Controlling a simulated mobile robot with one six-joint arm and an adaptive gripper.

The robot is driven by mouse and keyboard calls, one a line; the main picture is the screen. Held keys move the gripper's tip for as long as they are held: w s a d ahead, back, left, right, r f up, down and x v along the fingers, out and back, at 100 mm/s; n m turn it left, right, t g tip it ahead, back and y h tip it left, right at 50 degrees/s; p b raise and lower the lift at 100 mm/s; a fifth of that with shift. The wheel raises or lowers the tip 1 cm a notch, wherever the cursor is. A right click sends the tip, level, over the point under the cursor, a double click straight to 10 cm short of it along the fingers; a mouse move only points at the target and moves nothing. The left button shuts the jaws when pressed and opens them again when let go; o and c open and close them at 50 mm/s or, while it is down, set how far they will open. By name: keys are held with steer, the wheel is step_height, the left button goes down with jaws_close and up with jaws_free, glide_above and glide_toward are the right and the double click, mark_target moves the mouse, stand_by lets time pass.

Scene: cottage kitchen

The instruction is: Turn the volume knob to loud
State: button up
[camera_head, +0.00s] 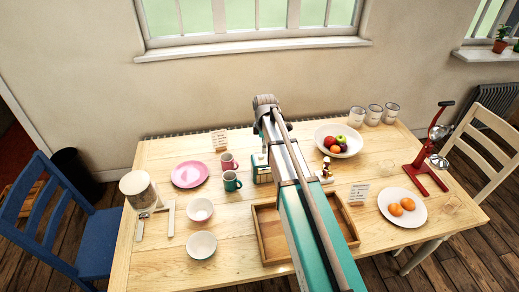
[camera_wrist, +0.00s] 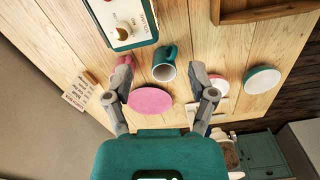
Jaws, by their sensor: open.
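The radio-like teal box (camera_wrist: 126,44) shows at the top of the wrist view. Its cream face carries a round brass-coloured knob (camera_wrist: 125,32) and small lettering too unclear to read fully. In the head view the teal box (camera_head: 261,169) stands on the table, partly hidden behind my arm. My gripper (camera_wrist: 165,92) is open and empty, its two fingers spread apart in the wrist view. The knob lies beyond the fingers, up and to the left in that view, and is not touched. In the head view my gripper is hidden by the arm.
A green mug (camera_wrist: 164,67) and a pink mug (camera_head: 229,161) stand beside the box. A pink plate (camera_head: 189,174), a wooden tray (camera_head: 268,232), a small figurine (camera_head: 326,171) and a fruit bowl (camera_head: 322,133) are also on the table. The wall is behind.

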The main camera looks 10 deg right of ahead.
mark_target(261, 155)
steer(key=w+r+n+p, duration=0.2)
steer(key=w+n, duration=0.2)
steer(key=w, duration=0.2)
steer(key=shift+r, duration=0.4)
steer(key=shift+f, duration=0.2)
step_height(261, 155, down, 13)
steer(key=b, duration=1.3)
steer(key=shift+f+b, duration=0.2)
steer(key=shift+b, duration=0.2)
jaws_close()
steer(key=shift+a, duration=0.2)
steer(key=shift+d, duration=0.15)
